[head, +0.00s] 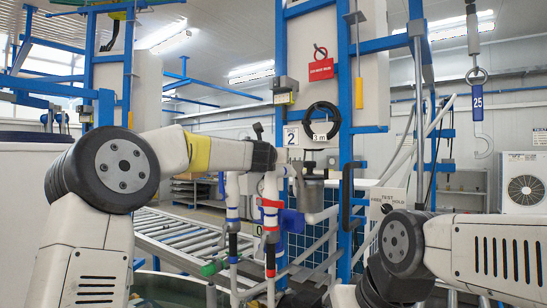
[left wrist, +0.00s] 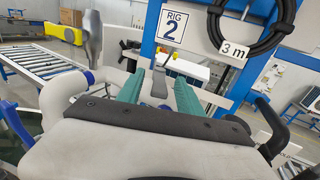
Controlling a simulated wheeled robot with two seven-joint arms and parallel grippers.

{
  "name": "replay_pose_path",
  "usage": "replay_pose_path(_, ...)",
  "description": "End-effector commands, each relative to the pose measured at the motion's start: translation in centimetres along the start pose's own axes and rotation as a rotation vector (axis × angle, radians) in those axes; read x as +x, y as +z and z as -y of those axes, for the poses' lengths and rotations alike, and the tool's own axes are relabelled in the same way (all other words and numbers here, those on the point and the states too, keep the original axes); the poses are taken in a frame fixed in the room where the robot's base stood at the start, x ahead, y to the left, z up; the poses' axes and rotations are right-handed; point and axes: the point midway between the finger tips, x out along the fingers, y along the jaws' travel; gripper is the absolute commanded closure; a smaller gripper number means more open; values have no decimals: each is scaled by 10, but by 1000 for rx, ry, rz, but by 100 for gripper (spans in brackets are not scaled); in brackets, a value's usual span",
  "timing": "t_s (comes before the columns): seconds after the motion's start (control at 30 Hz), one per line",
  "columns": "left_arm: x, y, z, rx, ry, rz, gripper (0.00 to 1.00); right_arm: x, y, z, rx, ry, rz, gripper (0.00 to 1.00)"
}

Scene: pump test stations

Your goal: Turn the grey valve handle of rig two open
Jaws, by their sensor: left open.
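The placard of rig two (left wrist: 172,26) stands just beyond my left gripper (left wrist: 158,80) in the left wrist view; it also shows in the head view (head: 291,136). The gripper's two teal fingers are apart. A small grey lever-like piece (left wrist: 159,84), which looks like the grey valve handle, shows between them. I cannot tell whether the fingers touch it. In the head view my left arm reaches in from the left to the rig's pipes, and its wrist hides the handle. My right arm is at the lower right; its gripper is not in view.
White pipes with blue and red fittings (head: 270,203) stand close to my left wrist. A grey metal canister (head: 313,193) and a blue post (head: 345,120) are beside them. A black hose coil (head: 322,120) hangs above. A roller conveyor (head: 175,230) runs behind.

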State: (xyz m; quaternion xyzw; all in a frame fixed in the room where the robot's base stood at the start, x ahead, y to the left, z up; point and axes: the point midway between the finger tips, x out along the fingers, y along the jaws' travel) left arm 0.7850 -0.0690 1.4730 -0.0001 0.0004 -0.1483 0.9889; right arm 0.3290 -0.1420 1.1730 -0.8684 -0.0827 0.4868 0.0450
Motion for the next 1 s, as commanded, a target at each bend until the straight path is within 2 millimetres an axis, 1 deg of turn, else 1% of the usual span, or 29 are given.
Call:
replay_pose_path(0.3,-52,1,0,5,1,1,57,0,0,0,0,0,0,64)
replay_pose_path(0.4,-64,2,0,3,1,2,57,0,0,0,0,0,0,64)
replay_pose_path(0.57,-73,0,0,1,0,1,57,0,0,0,0,0,0,64)
replay_pose_path(0.8,-74,0,1,1,-1,1,57,0,0,0,0,0,0,64)
replay_pose_path(0.87,-74,0,1,5,-2,0,57,0,-1,0,0,0,0,75)
replay_pose_path(0.9,-76,0,2,18,-5,-1,57,0,-3,-1,-1,-2,0,83)
replay_pose_path(0.97,-80,-1,4,65,-15,-5,57,0,-12,-3,-4,-6,-1,95)
replay_pose_path(1.0,-85,-2,6,118,-25,-9,57,1,-21,-6,-7,-10,-1,100)
